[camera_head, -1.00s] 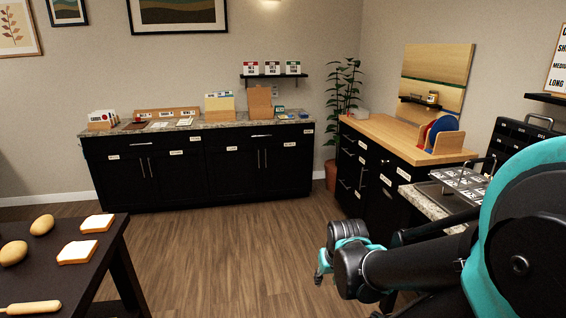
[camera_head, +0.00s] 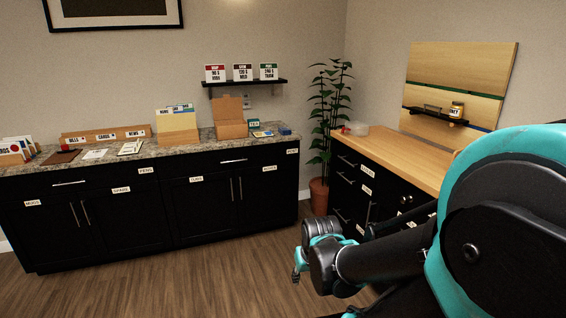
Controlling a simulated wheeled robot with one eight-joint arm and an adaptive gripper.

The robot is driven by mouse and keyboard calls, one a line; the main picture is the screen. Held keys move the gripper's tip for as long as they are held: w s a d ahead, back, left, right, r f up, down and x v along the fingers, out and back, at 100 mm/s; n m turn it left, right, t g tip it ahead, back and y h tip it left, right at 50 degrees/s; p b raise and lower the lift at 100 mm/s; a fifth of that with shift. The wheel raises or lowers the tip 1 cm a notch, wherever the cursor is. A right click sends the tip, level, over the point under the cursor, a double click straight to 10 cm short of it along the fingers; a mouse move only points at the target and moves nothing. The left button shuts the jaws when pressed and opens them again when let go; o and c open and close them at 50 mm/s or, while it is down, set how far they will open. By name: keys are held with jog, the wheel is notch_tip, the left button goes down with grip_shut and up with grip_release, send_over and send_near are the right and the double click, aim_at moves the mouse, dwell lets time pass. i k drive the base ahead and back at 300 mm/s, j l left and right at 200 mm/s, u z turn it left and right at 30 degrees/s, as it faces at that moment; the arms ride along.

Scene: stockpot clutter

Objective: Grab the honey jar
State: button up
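A small yellowish jar (camera_head: 456,110) with a pale label stands on a small dark shelf on the wooden wall panel at the right. It looks like the honey jar, but the label is too small to read surely. My gripper (camera_head: 298,272) hangs low in the middle of the view, in front of the dark cabinets and well to the left of and below the jar. It is seen from behind and partly hidden by my arm, so its fingers are not clear.
A wooden counter (camera_head: 383,150) on dark drawers stands below the shelf (camera_head: 436,116). A potted plant (camera_head: 325,120) is in the corner. A granite counter (camera_head: 215,135) with cards and folders runs along the back wall. The wooden floor (camera_head: 165,285) ahead is clear.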

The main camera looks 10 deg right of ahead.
aim_at(455, 112)
jog(key=i+j+z, duration=0.1)
jog(key=i+z, duration=0.4)
jog(key=i+j+z, duration=0.25)
jog(key=z, duration=0.2)
jog(key=i+j+z, duration=0.3)
jog(key=z, duration=0.2)
jog(key=i+j+z, duration=0.25)
jog(key=j+z, duration=0.2)
jog(key=j, duration=0.1)
